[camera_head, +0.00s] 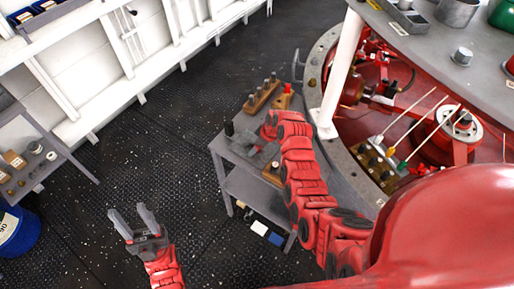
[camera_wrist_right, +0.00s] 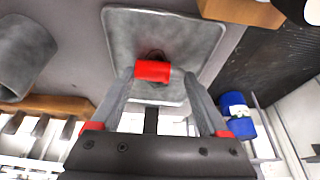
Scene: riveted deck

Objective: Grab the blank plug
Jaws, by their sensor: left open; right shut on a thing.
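In the right wrist view a short red cylinder (camera_wrist_right: 152,71), which I take to be the blank plug, sits between the fingertips of my right gripper (camera_wrist_right: 158,76). That gripper is shut on it. A dark part shows just behind the red piece. A grey square dish (camera_wrist_right: 190,40) lies behind it; I cannot tell whether the plug touches the dish. In the head view my right arm reaches over the small grey table (camera_head: 238,184), and the plug cannot be made out there. My left gripper (camera_head: 128,212) is open and empty over the dark deck.
A wooden rack with several dark pegs (camera_head: 262,97) stands at the table's far end. A red machine (camera_head: 400,75) stands to the right, with a grey counter (camera_head: 425,40) above it. Another grey table (camera_head: 30,150) and a blue drum (camera_head: 16,230) are at left. The middle deck is clear.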

